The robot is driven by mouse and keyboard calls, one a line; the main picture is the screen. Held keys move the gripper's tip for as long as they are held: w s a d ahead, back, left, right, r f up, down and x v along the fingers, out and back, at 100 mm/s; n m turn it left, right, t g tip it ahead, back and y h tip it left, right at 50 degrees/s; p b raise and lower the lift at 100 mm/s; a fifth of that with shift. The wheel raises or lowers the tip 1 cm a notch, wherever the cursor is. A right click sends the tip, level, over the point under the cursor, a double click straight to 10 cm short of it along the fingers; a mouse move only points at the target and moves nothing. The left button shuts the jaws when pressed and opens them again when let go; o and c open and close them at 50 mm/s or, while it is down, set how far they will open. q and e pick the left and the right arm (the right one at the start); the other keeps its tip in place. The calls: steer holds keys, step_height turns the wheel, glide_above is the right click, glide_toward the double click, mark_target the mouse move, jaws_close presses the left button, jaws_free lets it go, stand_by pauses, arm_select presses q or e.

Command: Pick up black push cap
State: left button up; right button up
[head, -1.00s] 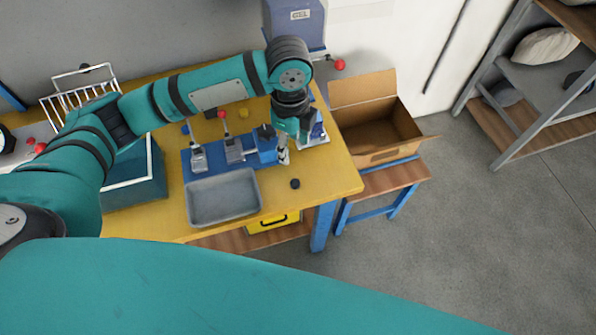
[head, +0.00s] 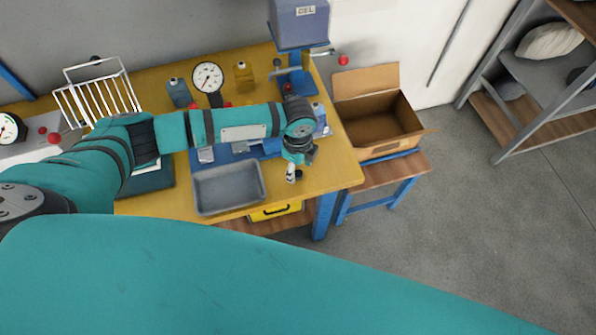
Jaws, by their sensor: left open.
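The black push cap (head: 299,174) is a small dark round piece on the yellow table (head: 335,178), near its front right corner. My left gripper (head: 295,171) is open and directly over the cap, with a pale fingertip just left of it. The gripper partly hides the cap, and I cannot tell whether they touch. My right gripper is not in view.
A grey tray (head: 229,188) lies left of the cap. Behind it, my left arm partly hides a blue fixture (head: 224,156). A gauge (head: 208,77) and a press (head: 298,24) stand at the back. An open cardboard box (head: 376,122) sits on a stool to the right.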

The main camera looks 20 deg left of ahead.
mark_target(298, 175)
arm_select(q)
steer(key=shift+f, duration=1.3)
steer(key=c, duration=0.8)
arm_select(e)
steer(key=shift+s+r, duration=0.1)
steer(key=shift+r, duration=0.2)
arm_select(q)
steer(key=shift+o, duration=0.2)
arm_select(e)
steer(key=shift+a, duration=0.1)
arm_select(q)
steer(key=shift+r, duration=0.1)
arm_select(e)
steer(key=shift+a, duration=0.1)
